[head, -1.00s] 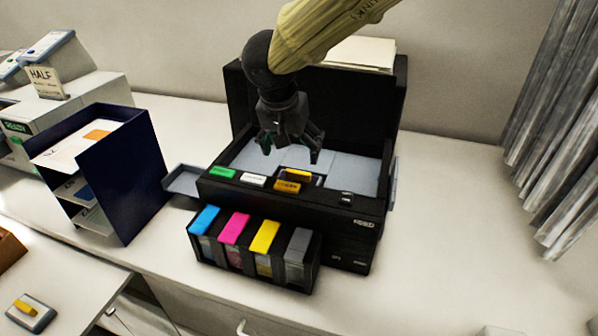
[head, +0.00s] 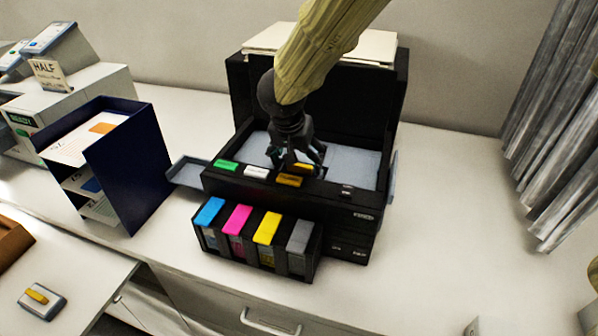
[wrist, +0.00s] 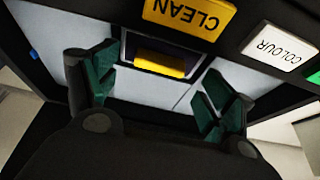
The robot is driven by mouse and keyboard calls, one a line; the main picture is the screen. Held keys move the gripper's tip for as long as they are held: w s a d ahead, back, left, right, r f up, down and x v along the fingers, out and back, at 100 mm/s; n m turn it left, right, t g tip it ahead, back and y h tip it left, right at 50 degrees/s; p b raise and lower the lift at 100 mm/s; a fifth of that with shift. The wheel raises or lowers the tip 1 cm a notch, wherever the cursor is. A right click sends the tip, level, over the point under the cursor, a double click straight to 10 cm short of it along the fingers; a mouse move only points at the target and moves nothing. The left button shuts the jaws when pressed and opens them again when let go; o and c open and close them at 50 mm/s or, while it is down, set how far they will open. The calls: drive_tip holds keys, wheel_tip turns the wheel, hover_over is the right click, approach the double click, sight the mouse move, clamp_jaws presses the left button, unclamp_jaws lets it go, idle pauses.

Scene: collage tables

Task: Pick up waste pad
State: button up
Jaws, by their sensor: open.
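The waste pad (wrist: 130,42) appears as a grey pad with a dark edge and a yellow handle bar (wrist: 160,66), set in the printer's open bed. In the head view part of its yellow handle (head: 304,167) shows, partly hidden by my gripper. My gripper (head: 297,171) is open and low over the bed. In the wrist view its green-padded fingers (wrist: 160,82) stand on either side of the yellow handle, apart from it. Whether the fingertips reach down to the handle's height I cannot tell.
The black printer (head: 345,215) has a yellow CLEAN button (head: 289,180), a white COLOUR button (head: 256,172) and a green one. Its raised lid stands behind my gripper. Ink tanks (head: 266,226) stick out in front. A similar yellow-handled pad (head: 42,300) lies at lower left.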

sight(300, 172)
drive_tip(key=shift+p+x, duration=0.3)
drive_tip(key=shift+x, duration=0.95)
drive_tip(key=shift+c, duration=0.2)
drive_tip(key=c, duration=1)
drive_tip(key=shift+c, duration=0.4)
drive_tip(key=shift+r, duration=0.15)
